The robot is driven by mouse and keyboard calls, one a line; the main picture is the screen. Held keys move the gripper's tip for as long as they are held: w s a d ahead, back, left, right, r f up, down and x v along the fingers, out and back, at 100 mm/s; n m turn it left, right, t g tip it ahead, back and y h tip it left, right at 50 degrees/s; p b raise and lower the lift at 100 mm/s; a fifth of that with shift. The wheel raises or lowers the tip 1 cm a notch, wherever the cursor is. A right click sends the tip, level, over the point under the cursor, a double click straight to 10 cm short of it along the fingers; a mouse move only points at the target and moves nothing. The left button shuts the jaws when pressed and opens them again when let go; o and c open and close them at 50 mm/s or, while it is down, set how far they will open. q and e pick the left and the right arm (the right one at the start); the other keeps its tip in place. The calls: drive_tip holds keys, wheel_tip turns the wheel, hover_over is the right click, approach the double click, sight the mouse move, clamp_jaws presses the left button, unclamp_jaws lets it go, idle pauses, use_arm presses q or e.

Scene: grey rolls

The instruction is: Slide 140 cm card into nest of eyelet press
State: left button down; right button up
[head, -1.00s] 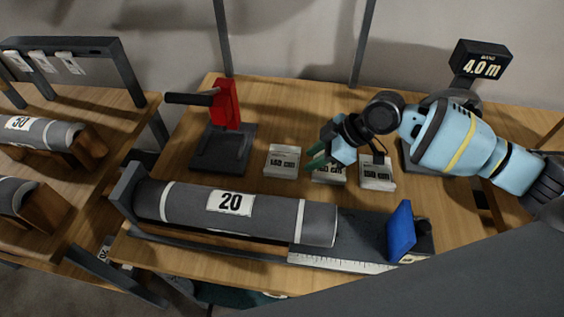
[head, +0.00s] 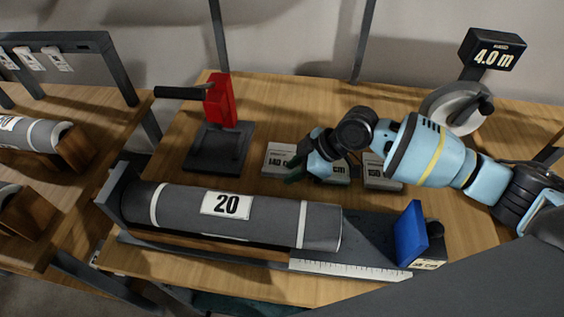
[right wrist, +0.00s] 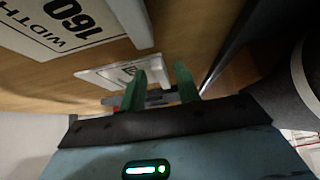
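The card marked 140 cm (head: 279,158) lies leftmost in a row of white cards on the wooden table. The eyelet press (head: 219,105), red with a black lever and dark base (head: 215,150), stands left of the cards; no card lies on its base. My right gripper (head: 294,174) is low at the right edge of the 140 card. In the right wrist view its green fingers (right wrist: 162,88) are apart, with a white card (right wrist: 115,76) just beyond them. I cannot tell whether they touch it. My left gripper is not in view.
The middle card (head: 337,172), marked 160 in the wrist view (right wrist: 62,22), is partly hidden by my right arm. Another card (head: 381,174) lies to its right. A grey roll marked 20 (head: 270,218) and a blue block (head: 410,233) lie in front. A 4.0 m display (head: 493,50) stands behind.

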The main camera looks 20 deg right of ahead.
drive_tip(key=shift+f, duration=0.1)
drive_tip(key=shift+c, duration=0.2)
clamp_jaws()
drive_tip(key=shift+r+p, duration=0.2)
drive_tip(key=shift+p, duration=0.1)
drive_tip(key=shift+r, duration=0.1)
idle(0.4)
